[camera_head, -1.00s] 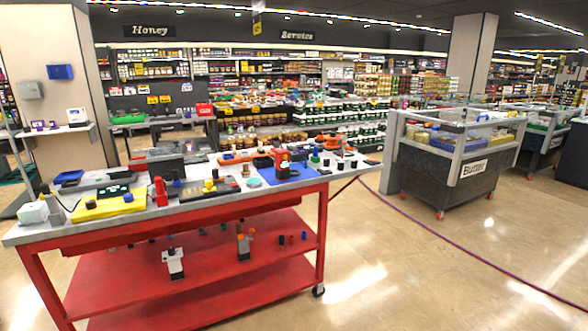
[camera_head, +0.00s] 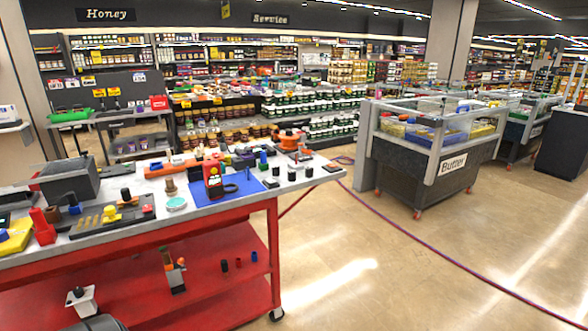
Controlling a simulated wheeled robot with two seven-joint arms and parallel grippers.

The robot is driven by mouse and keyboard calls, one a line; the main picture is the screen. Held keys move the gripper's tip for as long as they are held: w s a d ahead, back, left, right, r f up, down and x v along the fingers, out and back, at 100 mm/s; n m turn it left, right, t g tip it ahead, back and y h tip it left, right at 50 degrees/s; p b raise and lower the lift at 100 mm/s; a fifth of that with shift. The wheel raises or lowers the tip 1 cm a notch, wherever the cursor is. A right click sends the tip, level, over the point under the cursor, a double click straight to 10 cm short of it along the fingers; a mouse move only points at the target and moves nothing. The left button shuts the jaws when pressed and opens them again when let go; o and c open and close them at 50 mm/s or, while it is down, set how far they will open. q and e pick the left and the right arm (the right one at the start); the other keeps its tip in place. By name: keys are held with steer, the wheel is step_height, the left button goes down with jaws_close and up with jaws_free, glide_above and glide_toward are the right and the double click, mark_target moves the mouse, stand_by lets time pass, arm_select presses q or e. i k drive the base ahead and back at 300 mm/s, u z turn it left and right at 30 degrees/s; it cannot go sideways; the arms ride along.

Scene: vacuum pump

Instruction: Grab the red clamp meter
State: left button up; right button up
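A red and black handheld device (camera_head: 213,180), which looks like the red clamp meter, stands upright on the workbench. It is at the left edge of a blue mat (camera_head: 240,186), near the right end of the bench. Its front has a dark face with small markings, too small to read. Neither of my grippers shows in the head view, and nothing touches the device.
The workbench (camera_head: 228,211) has a red frame and several tools and small parts on top. A dark grey bin (camera_head: 68,182) stands at its left. A butter freezer (camera_head: 425,170) is to the right. The floor (camera_head: 400,285) between is open, crossed by a purple cable.

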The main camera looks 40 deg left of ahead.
mark_target(214, 186)
steer(key=z, duration=0.15)
steer(key=i, duration=1.6)
steer(key=u, duration=0.7)
steer(key=i, duration=0.9)
steer(key=u, duration=0.95)
